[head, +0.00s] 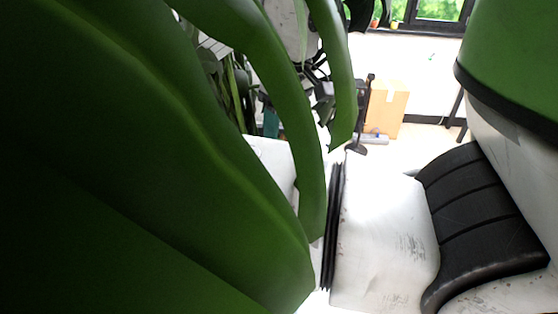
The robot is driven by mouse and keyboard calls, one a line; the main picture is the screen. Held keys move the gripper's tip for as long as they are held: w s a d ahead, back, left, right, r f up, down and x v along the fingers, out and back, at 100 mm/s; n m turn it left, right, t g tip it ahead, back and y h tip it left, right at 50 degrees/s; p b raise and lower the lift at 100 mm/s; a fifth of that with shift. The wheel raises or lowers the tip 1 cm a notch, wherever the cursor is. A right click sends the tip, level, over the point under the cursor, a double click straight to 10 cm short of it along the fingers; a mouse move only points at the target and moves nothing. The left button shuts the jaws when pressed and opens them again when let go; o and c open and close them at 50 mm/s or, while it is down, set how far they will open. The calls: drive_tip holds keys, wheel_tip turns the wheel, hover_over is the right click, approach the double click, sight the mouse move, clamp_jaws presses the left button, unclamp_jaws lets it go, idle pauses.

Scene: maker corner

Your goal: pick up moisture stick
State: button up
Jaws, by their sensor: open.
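I cannot make out the moisture stick in the head view. Large green plant leaves (150,150) hang very close to the camera and hide the whole left side and part of the middle. I cannot pick out my gripper in this view. Dark parts (323,95) show between the leaves, but I cannot tell what they belong to.
White and black parts, probably of my own body, fill the lower right. A tan box-like piece (385,108) stands on the pale floor farther back, near a white wall (420,70). A window (438,10) is at the top. Some floor near the box looks clear.

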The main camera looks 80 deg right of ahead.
sight(282, 142)
drive_tip(key=shift+w+d+f+p, duration=0.1)
drive_tip(key=shift+f+p, duration=0.55)
drive_tip(key=shift+f, duration=2.15)
clamp_jaws()
